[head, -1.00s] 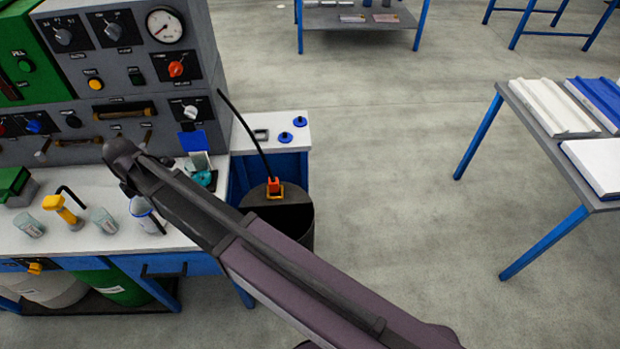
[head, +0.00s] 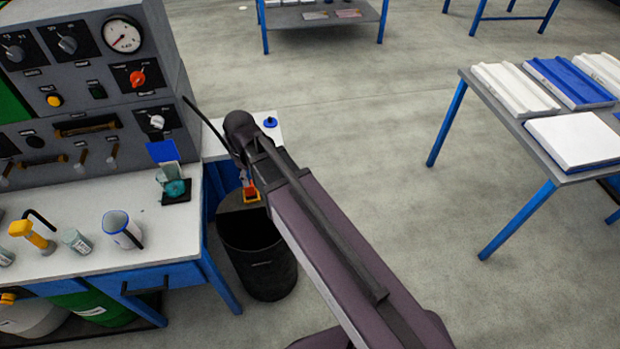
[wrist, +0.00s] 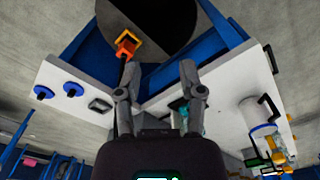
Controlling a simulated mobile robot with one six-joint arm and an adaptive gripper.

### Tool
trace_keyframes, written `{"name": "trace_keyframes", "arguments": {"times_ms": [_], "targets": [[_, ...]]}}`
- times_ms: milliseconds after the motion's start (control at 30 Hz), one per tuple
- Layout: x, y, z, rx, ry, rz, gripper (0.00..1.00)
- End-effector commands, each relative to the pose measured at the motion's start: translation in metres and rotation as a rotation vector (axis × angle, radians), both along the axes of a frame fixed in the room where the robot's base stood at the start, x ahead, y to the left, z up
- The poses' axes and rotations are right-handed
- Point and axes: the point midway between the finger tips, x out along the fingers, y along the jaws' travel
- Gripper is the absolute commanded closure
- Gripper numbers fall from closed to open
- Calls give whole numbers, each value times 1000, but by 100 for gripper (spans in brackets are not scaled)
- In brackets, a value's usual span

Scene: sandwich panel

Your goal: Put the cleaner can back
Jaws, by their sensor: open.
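A white can-like vessel with a blue rim and dark handle (head: 122,230) stands upright on the white bench top (head: 165,238); it also shows in the wrist view (wrist: 262,115). A small grey-labelled container (head: 76,241) stands to its left. I cannot read the labels, so I cannot tell which is the cleaner can. My gripper (wrist: 160,88) is open with nothing between its fingers, above the bench corner near the black bin.
A teal item (head: 175,187) and a yellow-handled tool (head: 32,236) are on the bench. A grey control panel (head: 90,80) rises behind.

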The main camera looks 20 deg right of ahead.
Motion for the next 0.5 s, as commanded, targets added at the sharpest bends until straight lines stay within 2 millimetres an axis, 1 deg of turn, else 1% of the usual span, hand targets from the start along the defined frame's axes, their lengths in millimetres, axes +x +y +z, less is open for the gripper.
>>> {"name": "trace_keyframes", "arguments": {"times_ms": [33,200,300,400,500], "targets": [[-8,-21,0,0,1,-78,49],[-24,-75,0,0,3,-338,49],[-35,-104,0,0,4,-484,49],[-45,-127,0,0,4,-608,49],[-53,-143,0,1,4,-702,49]]}}
